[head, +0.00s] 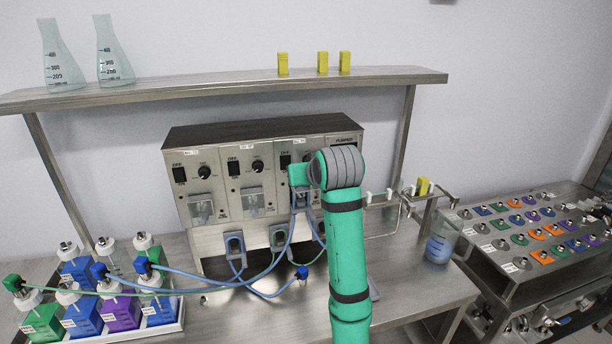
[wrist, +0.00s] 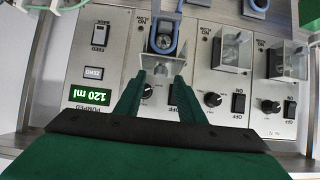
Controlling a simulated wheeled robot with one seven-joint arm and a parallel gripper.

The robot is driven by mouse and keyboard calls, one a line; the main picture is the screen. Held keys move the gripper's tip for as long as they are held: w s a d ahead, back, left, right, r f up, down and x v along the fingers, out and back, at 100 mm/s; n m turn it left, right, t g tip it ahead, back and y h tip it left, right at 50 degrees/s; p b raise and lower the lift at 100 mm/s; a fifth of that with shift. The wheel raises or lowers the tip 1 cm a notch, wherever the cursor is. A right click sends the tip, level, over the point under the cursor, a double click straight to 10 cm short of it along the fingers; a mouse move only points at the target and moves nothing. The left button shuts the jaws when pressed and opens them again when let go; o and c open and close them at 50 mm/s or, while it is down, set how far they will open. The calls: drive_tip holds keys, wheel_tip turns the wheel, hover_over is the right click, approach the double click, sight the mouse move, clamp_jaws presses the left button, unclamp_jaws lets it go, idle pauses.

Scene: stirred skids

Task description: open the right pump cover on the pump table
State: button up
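The pump unit (head: 262,215) stands on the steel pump table (head: 420,300). Its right pump is partly behind my arm in the head view. In the wrist view, which shows the panel upside down, the right pump cover (wrist: 162,64) is a clear piece by the exposed round pump head (wrist: 163,41) with a blue tube. It appears swung up off the head, though its exact angle is unclear. My gripper (wrist: 158,82) is open, its green fingers apart on either side of the cover's edge. I cannot tell whether they touch it.
Two other clear covers (wrist: 233,50) (wrist: 287,60) sit beside it. A display (wrist: 91,96) reads 120 ml. Blue tubes (head: 262,278) run to bottles at left. A beaker (head: 440,243) stands at right. A shelf (head: 230,91) runs above.

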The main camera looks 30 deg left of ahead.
drive_tip(key=v, duration=1)
drive_tip(key=shift+s+d+r, duration=0.2)
drive_tip(key=shift+s+d, duration=0.05)
